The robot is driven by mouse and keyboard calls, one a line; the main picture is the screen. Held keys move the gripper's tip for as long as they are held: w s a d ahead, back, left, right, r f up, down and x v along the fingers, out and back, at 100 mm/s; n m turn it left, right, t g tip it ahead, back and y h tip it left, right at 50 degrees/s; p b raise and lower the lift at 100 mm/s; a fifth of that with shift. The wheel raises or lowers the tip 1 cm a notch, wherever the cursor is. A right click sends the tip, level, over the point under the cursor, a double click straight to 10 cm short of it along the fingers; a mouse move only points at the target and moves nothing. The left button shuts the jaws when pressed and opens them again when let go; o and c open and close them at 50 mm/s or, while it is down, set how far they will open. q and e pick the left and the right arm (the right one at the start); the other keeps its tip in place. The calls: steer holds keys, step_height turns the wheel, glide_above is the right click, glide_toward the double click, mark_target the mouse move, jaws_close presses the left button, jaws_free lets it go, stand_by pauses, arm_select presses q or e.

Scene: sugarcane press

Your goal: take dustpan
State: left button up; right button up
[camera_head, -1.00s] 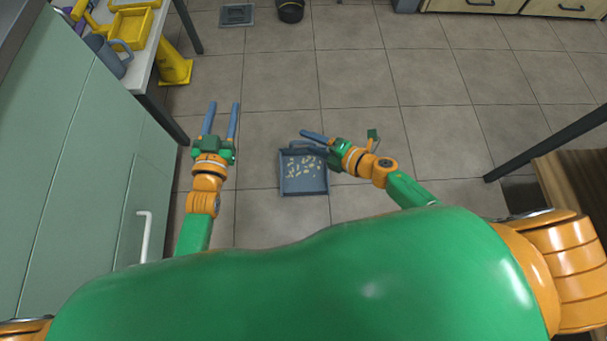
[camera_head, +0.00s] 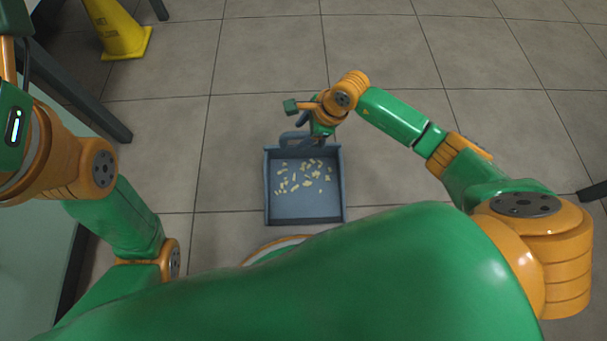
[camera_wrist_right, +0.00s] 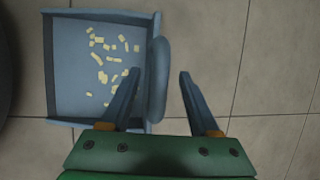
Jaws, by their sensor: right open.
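The blue-grey dustpan (camera_head: 305,208) lies flat on the floor in front of me, with pale yellow bits in its pan. Its handle (camera_head: 288,139) is on the far side, partly hidden by my right gripper. My right gripper (camera_head: 308,123) points down at the handle and is open. In the right wrist view the handle (camera_wrist_right: 159,80) shows between its two blue fingers (camera_wrist_right: 160,84); the left finger overlaps the dustpan's edge. I cannot tell how far the fingertips are above the floor. My left arm is at the left edge; its fingers are out of view.
A yellow floor sign (camera_head: 118,28) stands at the upper left. A dark table leg or bar (camera_head: 85,110) and a pale green cabinet (camera_head: 35,240) are on the left. A dark bar (camera_head: 592,190) shows at the right edge. The tiled floor around the dustpan is clear.

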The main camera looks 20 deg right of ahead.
steer(key=shift+x, duration=1.05)
steer(key=shift+d+r, duration=0.1)
steer(key=shift+c, duration=0.3)
jaws_close()
